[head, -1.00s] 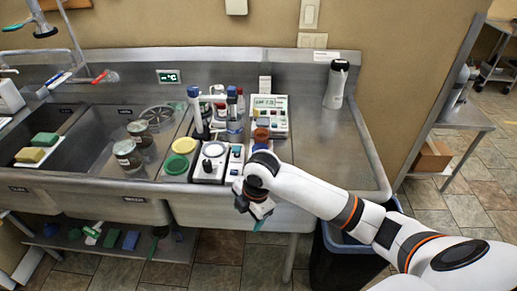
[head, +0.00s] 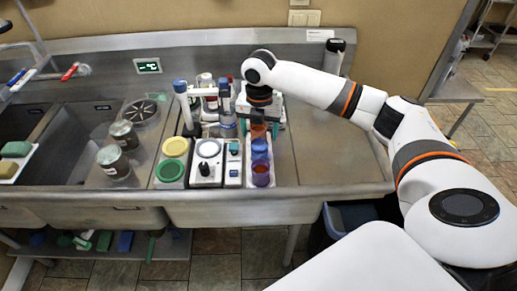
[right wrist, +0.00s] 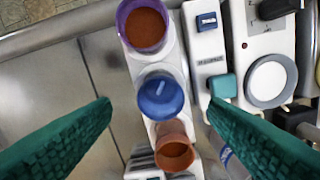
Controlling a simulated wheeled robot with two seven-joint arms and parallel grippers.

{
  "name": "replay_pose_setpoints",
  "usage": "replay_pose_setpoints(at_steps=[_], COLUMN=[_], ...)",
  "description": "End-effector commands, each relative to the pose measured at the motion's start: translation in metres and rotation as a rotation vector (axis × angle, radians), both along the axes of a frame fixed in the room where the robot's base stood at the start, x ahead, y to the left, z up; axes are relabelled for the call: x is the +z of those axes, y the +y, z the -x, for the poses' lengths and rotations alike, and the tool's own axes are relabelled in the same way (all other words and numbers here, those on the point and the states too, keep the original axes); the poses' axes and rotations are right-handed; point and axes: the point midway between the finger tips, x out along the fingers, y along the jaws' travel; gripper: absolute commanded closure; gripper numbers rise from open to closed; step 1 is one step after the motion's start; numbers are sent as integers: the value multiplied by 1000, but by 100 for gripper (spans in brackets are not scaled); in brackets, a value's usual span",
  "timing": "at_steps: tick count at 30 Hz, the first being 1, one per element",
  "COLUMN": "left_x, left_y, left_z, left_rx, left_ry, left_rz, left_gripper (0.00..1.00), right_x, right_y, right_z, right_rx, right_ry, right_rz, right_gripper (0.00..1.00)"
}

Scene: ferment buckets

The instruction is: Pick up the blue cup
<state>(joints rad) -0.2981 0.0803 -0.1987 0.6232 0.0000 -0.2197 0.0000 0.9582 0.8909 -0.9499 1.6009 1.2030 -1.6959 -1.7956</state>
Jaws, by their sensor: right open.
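The blue cup (head: 260,147) stands in the middle of a short row on a white holder, between an orange-brown cup (head: 258,132) behind it and a purple cup (head: 261,174) in front. In the right wrist view the blue cup (right wrist: 161,97) is seen from above, near the middle, between the two green fingers. My right gripper (head: 258,126) is open and empty, pointing down over the row. Its fingertips are apart on either side of the blue cup's place in the wrist picture; their height above it is unclear. My left gripper is not in view.
A white device with a round plate (head: 207,150) and a small switch box (head: 233,165) stand close left of the row. Yellow (head: 175,147) and green (head: 170,170) discs lie further left. Bottles and a stand crowd behind. The steel counter (head: 330,160) to the right is clear.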

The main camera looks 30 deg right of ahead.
Motion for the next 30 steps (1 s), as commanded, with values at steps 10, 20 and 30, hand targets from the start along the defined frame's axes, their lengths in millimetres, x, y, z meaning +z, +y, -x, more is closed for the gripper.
replay_pose_setpoints(at_steps=[10, 20, 30], left_x=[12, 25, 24], left_y=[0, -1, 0], left_z=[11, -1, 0], left_rx=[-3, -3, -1], left_ry=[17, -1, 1], left_rz=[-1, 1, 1], left_gripper=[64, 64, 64], right_x=[-32, -73, -75], right_y=[-1, -2, -2], right_z=[0, -1, -1], right_rx=[-2, -1, -1], right_ry=[1, -2, -3], right_rz=[1, 1, 0], right_gripper=[31, 31, 49])
